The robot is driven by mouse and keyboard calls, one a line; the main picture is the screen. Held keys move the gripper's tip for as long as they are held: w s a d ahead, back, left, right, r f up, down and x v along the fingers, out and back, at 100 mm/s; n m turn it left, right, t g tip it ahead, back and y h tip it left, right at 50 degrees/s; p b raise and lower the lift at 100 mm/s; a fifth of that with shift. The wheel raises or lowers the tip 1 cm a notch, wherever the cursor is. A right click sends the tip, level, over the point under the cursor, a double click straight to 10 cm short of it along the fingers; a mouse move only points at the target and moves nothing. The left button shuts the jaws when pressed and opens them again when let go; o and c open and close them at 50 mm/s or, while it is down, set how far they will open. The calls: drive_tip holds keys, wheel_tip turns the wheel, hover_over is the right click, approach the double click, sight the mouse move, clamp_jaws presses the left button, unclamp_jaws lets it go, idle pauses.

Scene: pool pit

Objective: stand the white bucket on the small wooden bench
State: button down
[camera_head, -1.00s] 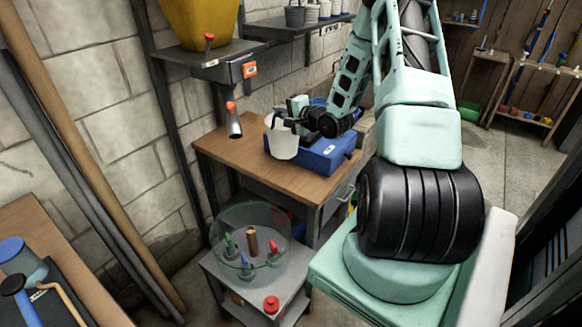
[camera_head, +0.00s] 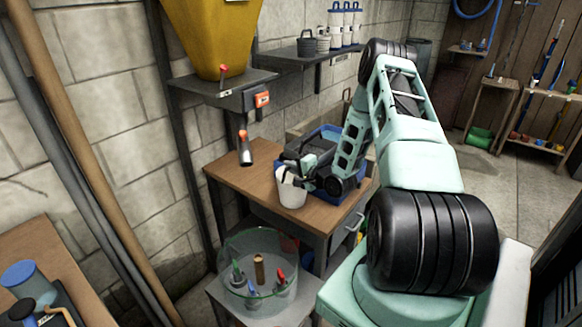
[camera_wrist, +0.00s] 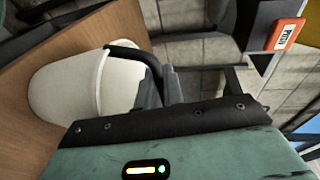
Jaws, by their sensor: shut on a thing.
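The white bucket (camera_head: 291,191), a pale tapered pail with a dark handle, is over the front part of the small wooden bench (camera_head: 236,172). In the wrist view the bucket (camera_wrist: 75,85) appears at left against the brown bench top (camera_wrist: 32,150). I cannot tell whether its base touches the wood. My gripper (camera_head: 303,174) is at the bucket's upper right side. In the wrist view my gripper (camera_wrist: 160,85) is shut on the black handle. The bucket looks roughly upright in the head view.
A blue crate (camera_head: 318,191) stands behind the bucket on the bench. A yellow hopper (camera_head: 210,40) and an orange-marked box (camera_head: 258,97) are above at left. A low stand with a clear round tub (camera_head: 258,275) is in front. Bare wood shows left of the bucket.

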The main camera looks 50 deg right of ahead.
drive_tip(key=shift+f, duration=0.1)
drive_tip(key=c, duration=1.5)
unclamp_jaws()
